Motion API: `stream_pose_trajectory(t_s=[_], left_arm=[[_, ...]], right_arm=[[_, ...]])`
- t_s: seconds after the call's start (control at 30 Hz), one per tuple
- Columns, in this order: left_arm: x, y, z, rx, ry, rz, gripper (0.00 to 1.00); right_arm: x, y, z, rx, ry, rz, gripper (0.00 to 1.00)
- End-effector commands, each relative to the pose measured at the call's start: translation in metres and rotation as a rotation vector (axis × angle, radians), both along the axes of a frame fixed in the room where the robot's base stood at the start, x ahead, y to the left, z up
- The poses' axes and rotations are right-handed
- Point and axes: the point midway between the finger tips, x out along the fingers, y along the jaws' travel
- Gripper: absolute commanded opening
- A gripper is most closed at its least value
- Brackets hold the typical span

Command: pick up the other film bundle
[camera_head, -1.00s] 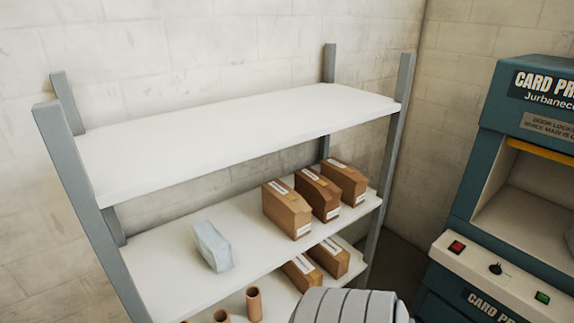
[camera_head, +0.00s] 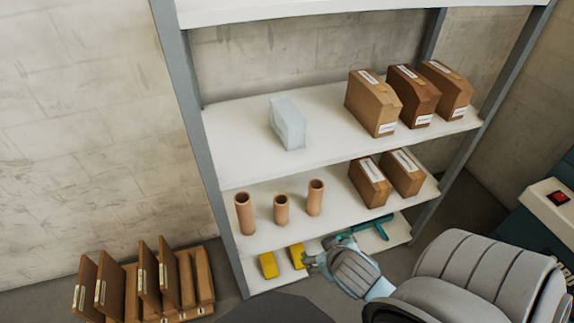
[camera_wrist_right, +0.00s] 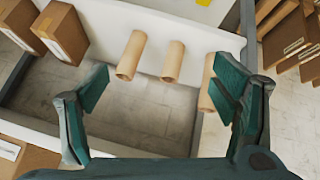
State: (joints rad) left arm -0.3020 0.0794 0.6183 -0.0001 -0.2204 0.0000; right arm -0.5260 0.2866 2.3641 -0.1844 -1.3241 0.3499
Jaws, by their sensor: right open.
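A pale, translucent bluish block (camera_head: 288,123), which looks like the film bundle, stands upright on the middle shelf (camera_head: 240,150), left of the brown boxes. It does not show in the right wrist view. My right gripper (camera_head: 348,240) is low in front of the shelving, below and to the right of the block and well apart from it. In the right wrist view its two teal fingers (camera_wrist_right: 160,100) are spread with nothing held between them. My left gripper is not in view.
Several brown boxes (camera_head: 375,102) stand right of the block. The shelf below holds three cardboard tubes (camera_head: 281,210) and two boxes (camera_head: 368,183). Yellow items (camera_head: 268,265) lie on the bottom shelf. A wooden rack (camera_head: 205,275) stands at lower left; a teal machine (camera_head: 540,235) is at right.

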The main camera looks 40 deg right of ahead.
Motion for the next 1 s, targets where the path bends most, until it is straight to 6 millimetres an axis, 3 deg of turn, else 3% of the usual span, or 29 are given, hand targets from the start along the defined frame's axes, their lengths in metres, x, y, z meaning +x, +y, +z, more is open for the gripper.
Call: stream_pose_trajectory(t_s=[0.03,0.13,0.23,0.3,0.37,0.43,0.7,1.0], left_arm=[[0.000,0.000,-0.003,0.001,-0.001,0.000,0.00],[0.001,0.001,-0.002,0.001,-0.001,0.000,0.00],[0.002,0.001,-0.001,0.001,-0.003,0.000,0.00],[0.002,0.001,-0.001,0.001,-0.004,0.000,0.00],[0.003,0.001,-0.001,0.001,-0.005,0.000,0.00],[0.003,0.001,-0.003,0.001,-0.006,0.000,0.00],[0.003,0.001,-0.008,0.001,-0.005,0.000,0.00],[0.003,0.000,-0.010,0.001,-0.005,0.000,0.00]], right_arm=[[0.024,-0.024,0.025,-0.052,-0.136,-0.046,0.80],[0.074,-0.059,0.090,-0.101,-0.464,-0.098,0.80],[0.114,-0.070,0.150,-0.090,-0.740,-0.055,0.80],[0.131,-0.068,0.180,-0.063,-0.869,0.002,0.80],[0.142,-0.065,0.197,-0.040,-0.938,0.044,0.80],[0.155,-0.064,0.206,-0.022,-0.976,0.069,0.80],[0.219,-0.082,0.207,-0.013,-0.982,0.066,0.80],[0.260,-0.094,0.201,-0.013,-0.979,0.064,0.80]])
